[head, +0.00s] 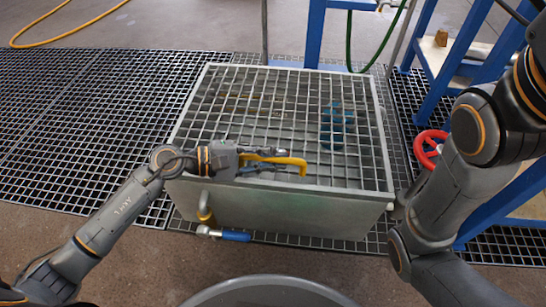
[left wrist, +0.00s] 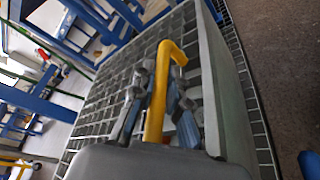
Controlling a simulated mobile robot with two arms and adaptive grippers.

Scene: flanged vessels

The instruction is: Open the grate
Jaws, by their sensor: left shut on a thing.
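The grate (head: 290,110) is a grey metal grid that lies flat over the top of a grey metal box (head: 290,207). A yellow bent handle (head: 303,167) is near the grate's front edge; it also shows in the left wrist view (left wrist: 165,52). My left gripper (head: 288,166) comes in from the left, low over the front of the grate, and is shut on the yellow handle. In the left wrist view its fingers (left wrist: 158,95) sit on either side of the handle. The exact contact is partly hidden. My right gripper is out of view.
A blue-handled valve (head: 236,236) and a yellow pipe piece (head: 205,208) stick out at the box's front left. A red handwheel (head: 430,148) and blue frames (head: 440,60) stand at the right. A blue object (head: 337,127) shows beneath the grate. Floor grating (head: 70,130) at left is clear.

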